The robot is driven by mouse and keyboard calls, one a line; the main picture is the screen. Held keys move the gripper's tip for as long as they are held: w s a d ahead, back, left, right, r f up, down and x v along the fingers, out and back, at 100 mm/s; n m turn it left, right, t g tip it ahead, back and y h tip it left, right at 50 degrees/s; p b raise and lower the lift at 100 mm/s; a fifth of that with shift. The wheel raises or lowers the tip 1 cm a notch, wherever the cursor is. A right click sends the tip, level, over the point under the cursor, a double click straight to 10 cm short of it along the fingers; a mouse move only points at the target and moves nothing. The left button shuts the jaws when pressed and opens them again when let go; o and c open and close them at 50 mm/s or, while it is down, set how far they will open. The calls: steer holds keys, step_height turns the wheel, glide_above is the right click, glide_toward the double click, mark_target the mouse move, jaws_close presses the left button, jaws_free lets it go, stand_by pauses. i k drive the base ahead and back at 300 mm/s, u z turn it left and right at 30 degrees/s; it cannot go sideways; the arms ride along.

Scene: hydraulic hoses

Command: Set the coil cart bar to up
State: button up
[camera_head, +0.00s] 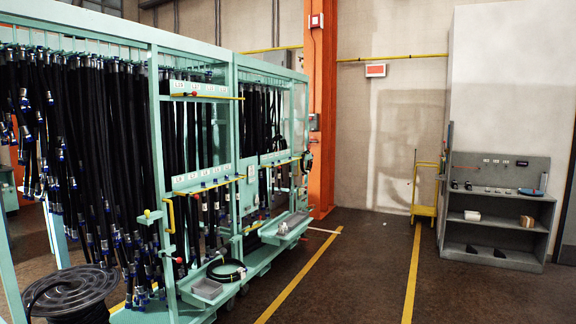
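I cannot tell for sure which thing is the coil cart. A small yellow cart (424,210) with upright posts stands against the back wall, left of the grey bench. A thin dark line hangs at its left post; a bar position on it is too small to make out. A dark reel (70,292) lies at the lower left, partly cut off by the frame. A black hose coil (226,271) rests on the green rack's lower tray. My gripper is not in view.
A long green rack (153,110) full of black hoses fills the left, with yellow bars (207,185) and trays sticking out. A grey bench (500,192) stands at the right, an orange column (322,110) behind. Open floor (345,280) with yellow lines lies between.

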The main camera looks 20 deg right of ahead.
mark_target(279, 167)
steer(key=z, duration=0.1)
steer(key=i, duration=0.8)
steer(key=z, duration=0.4)
steer(key=i, duration=0.95)
steer(key=z, duration=0.45)
steer(key=i, duration=2.4)
steer(key=u, duration=0.35)
steer(key=i, duration=1.4)
steer(key=u, duration=0.2)
